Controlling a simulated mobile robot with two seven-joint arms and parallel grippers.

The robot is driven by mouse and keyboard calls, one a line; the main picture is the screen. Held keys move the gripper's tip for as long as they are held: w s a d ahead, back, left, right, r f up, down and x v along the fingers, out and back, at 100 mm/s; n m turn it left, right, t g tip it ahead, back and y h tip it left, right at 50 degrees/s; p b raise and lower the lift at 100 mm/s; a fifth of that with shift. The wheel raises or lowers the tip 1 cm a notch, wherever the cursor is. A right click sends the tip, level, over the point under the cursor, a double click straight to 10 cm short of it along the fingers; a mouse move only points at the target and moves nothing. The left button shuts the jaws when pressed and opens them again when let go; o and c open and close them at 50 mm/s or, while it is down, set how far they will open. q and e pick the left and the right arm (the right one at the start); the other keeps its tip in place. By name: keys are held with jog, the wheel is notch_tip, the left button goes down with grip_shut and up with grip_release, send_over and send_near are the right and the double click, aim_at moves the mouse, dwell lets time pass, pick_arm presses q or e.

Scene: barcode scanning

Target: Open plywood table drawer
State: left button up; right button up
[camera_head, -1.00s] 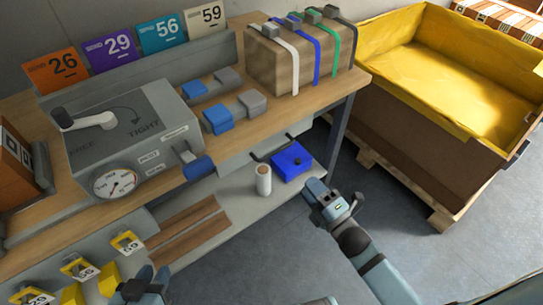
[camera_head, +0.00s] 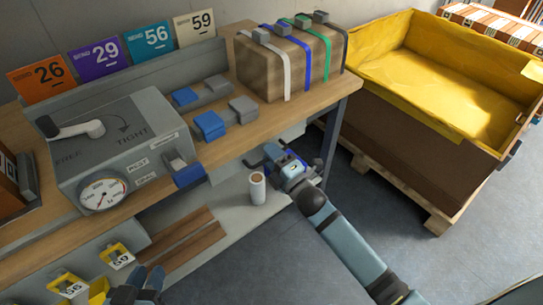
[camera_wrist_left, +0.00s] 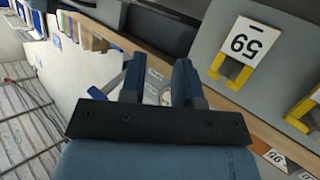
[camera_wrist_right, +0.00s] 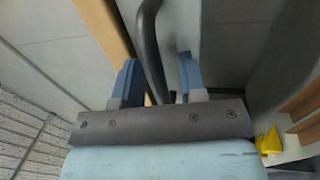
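The plywood table (camera_head: 205,155) has a grey drawer front (camera_head: 226,171) under its top, which looks closed. My right gripper (camera_head: 272,156) is at this front, below the table edge. In the right wrist view, its two blue fingers stand apart with the dark curved drawer handle (camera_wrist_right: 152,45) between them. The handle is thinner than the gap, and I see no firm grip on it. In the head view, my right gripper hides most of the handle. My left gripper (camera_head: 143,280) is at the bottom left, low in front of the table. Its fingers are apart and empty in its wrist view (camera_wrist_left: 158,80).
A white cylinder (camera_head: 257,187) stands on the lower shelf beside my right gripper. A grey machine with a gauge (camera_head: 103,194) and a strapped carton (camera_head: 270,75) are on the tabletop. A yellow-lined crate (camera_head: 420,125) on a pallet stands right. Floor in front is clear.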

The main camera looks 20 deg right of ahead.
pick_arm(q)
jog(key=shift+r, duration=0.1)
pick_arm(e)
jog(key=shift+c, duration=0.3)
grip_shut()
